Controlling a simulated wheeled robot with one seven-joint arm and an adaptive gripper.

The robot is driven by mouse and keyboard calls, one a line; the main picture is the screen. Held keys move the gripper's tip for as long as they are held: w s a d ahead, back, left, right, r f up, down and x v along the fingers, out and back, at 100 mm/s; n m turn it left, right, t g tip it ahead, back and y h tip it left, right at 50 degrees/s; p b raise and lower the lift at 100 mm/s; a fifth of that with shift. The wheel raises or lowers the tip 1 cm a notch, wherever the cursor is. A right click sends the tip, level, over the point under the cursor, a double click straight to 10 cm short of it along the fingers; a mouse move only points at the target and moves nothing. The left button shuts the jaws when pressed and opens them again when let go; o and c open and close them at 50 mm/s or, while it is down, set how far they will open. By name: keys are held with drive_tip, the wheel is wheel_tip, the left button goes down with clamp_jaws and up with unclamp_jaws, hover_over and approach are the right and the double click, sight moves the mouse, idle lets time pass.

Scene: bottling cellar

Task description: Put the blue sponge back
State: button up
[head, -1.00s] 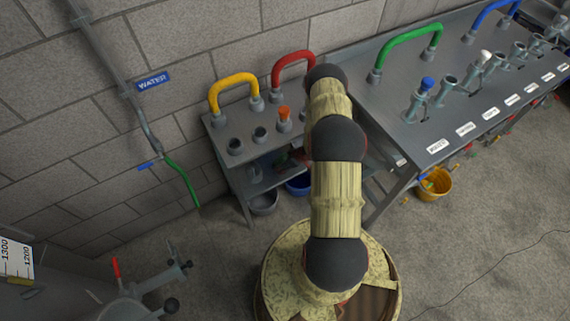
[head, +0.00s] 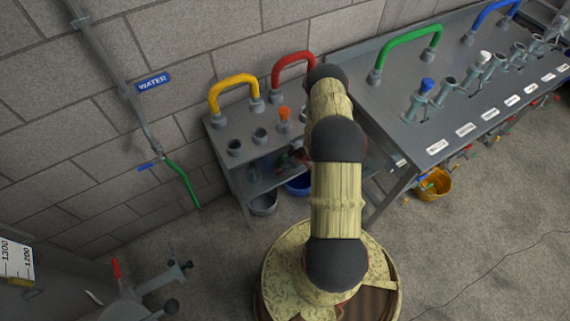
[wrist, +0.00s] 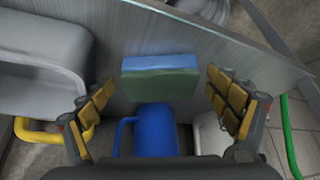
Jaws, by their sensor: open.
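The blue sponge (wrist: 160,76) is a flat block, blue on one face and greenish on the side towards me. It lies against a grey metal surface in the wrist view. My gripper (wrist: 162,84) is open, with one yellow-padded finger on each side of the sponge and a gap on both sides. A blue mug (wrist: 157,130) with a handle is just below the sponge in the picture, partly covered by my gripper. In the head view my arm hides the sponge, and I cannot make out the gripper clearly there.
A pale container (wrist: 209,134) sits beside the mug, close to the right finger. In the head view, a small bench (head: 222,134) carries yellow and red hoops, and grey (head: 263,204) and blue (head: 298,186) buckets stand beneath it. A longer bench (head: 405,137) stands to the right.

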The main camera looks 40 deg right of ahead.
drive_tip(key=p+v, duration=0.3)
drive_tip(key=v, duration=0.8)
drive_tip(key=shift+s+r, duration=0.15)
drive_tip(key=shift+r, duration=0.2)
